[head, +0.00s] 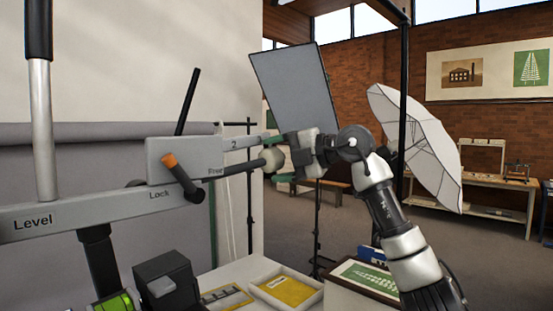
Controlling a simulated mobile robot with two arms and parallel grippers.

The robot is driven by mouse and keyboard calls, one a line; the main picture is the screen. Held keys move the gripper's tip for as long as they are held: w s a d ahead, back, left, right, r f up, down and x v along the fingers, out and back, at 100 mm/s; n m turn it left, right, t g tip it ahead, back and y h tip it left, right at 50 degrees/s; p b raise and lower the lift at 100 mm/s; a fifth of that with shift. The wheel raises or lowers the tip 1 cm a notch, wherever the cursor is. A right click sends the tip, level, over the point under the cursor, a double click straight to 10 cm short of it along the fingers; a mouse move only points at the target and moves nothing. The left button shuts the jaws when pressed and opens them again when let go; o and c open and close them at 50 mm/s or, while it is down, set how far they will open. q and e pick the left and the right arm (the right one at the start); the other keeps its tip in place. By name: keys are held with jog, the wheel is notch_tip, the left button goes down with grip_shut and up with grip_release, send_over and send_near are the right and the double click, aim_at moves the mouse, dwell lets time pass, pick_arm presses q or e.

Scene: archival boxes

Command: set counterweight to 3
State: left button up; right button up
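A grey metal arm (95,207) marked "Level" runs across the left of the head view. An orange-tipped lever (183,180) points up-left, near "Lock". A rod ending in a round grey knob (273,158) sticks out to the right of the housing. My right gripper (277,158) is open, with one green-tipped finger above the knob and one below. Gaps show between the fingers and the knob. No part is labelled counterweight. My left gripper is not in view.
A black lever (188,102) rises above the housing. A black block (166,282) sits below the arm. A tray with a yellow sheet (288,290) and a framed green picture (365,277) lie below my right arm. A grey panel (293,86) and a white umbrella (418,143) stand behind.

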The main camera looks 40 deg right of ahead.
jog(key=shift+o, duration=0.2)
jog(key=shift+s, duration=0.1)
jog(key=shift+s+d+r, duration=0.1)
jog(key=shift+s+d, duration=0.1)
jog(key=shift+s, duration=0.05)
jog(key=b+v, duration=0.2)
jog(key=v, duration=0.8)
jog(key=shift+b, duration=0.3)
